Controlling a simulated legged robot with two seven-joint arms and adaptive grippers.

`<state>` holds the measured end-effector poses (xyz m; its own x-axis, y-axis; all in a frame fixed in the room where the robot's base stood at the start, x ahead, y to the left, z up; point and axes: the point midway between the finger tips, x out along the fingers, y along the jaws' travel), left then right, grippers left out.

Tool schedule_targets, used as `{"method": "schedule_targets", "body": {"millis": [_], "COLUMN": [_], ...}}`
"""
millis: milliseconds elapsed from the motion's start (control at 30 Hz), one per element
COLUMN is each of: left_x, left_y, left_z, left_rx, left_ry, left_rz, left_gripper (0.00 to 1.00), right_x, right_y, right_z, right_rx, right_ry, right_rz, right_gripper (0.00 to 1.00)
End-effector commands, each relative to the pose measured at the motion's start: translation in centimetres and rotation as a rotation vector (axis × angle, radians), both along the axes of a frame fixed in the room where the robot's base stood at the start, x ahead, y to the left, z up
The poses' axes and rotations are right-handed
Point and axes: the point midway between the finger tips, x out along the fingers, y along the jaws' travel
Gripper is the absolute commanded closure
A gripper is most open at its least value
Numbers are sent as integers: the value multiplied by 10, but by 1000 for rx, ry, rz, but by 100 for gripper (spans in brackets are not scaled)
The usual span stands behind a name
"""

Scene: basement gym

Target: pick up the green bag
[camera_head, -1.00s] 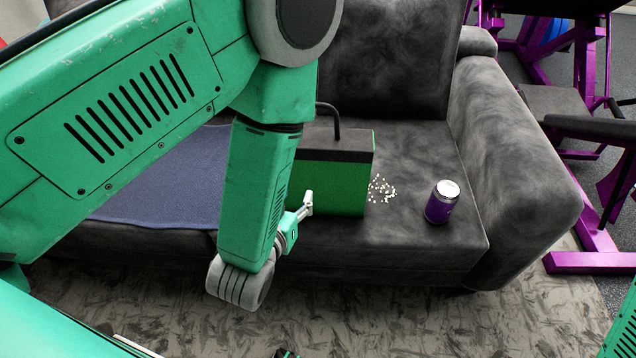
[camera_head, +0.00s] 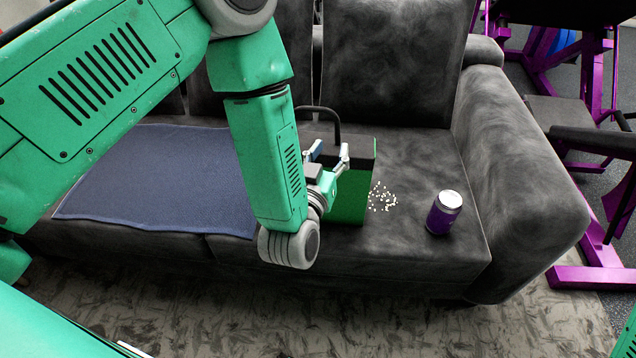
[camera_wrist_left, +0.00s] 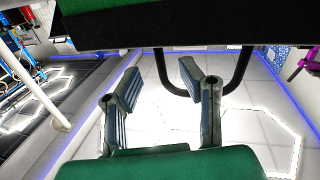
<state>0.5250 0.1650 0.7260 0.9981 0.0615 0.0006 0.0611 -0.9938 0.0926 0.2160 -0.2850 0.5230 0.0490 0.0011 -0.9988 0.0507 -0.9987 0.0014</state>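The green bag (camera_head: 352,195) stands upright on the grey sofa, with a black top band and a black arched handle (camera_head: 334,112). My left forearm and gripper hide its left and front parts. My left gripper (camera_head: 328,154) is in front of the bag near its top band, below the handle, with its fingertips apart. In the left wrist view the bag (camera_wrist_left: 185,28) fills the top edge and its handle (camera_wrist_left: 244,70) hangs downward in the picture. The open, empty left gripper (camera_wrist_left: 155,82) overlaps part of the handle there; contact cannot be told. My right gripper is not in view.
The grey sofa (camera_head: 410,250) holds a dark blue cloth (camera_head: 165,180) left of the bag. Scattered white bits (camera_head: 382,197) and a purple can (camera_head: 443,214) are to its right. Purple gym equipment (camera_head: 595,250) stands beyond the sofa arm.

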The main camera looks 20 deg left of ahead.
Motion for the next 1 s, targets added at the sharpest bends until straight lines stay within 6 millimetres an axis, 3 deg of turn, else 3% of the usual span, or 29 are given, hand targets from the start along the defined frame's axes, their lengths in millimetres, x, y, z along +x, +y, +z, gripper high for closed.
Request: {"method": "schedule_targets", "body": {"millis": [167,433,733,767,833,1000], "left_x": [13,51,56,56,56,56], "left_y": [0,-4,-3,-3,-3,-3], "left_z": [-2,-4,-2,-2,-3,-2], "left_rx": [-1,1,2,1,1,2], "left_ry": [-2,-2,1,1,1,0], "left_rz": [2,1,0,0,0,1], "left_gripper": [66,66,66,73,97,100], "right_x": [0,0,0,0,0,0], "right_y": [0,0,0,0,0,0], "right_z": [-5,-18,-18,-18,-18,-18], "right_rx": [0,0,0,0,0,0], "right_ry": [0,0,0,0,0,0], "right_rz": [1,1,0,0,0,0], "right_gripper": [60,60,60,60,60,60]}}
